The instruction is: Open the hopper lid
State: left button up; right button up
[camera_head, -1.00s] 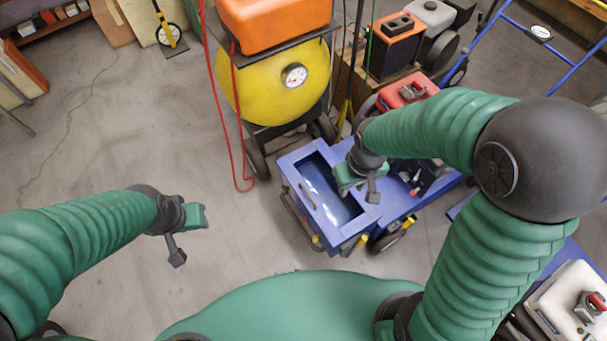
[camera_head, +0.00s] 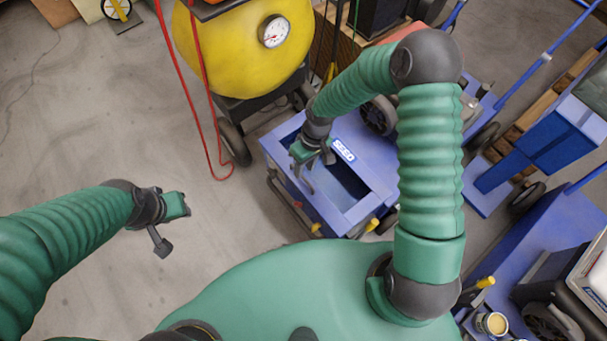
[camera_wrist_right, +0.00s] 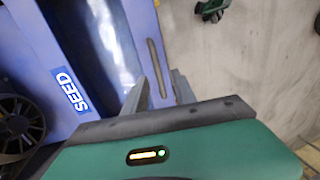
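The blue seed hopper (camera_head: 272,150) stands ahead of me; its top is a blue frame around a dark pane or opening. In the wrist view, the lid (camera_wrist_right: 100,45) looks flat and glossy, with a slim grey handle (camera_wrist_right: 157,68) along its right border. My right gripper (camera_head: 312,172) is over the lid's left side. In the wrist view its two grey fingers (camera_wrist_right: 160,92) are apart, on either side of the handle's near end; contact is unclear. My left gripper (camera_head: 168,225) hangs over bare floor, well left of the hopper, apparently empty; its finger gap is unclear.
Blue carts (camera_head: 540,260) fill the right. The floor at left is clear.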

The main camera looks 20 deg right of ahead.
aim_at(303, 177)
jog(key=f, duration=0.3)
jog(key=shift+s+a+b, duration=0.1)
jog(key=shift+a+b, duration=0.15)
jog(key=shift+b, duration=0.05)
jog(key=shift+d+f, duration=0.25)
jog(key=shift+d, duration=0.05)
jog(key=shift+a+r, duration=0.1)
jog(key=shift+a, duration=0.1)
grip_shut()
jog(key=shift+d, duration=0.1)
dwell(0.6)
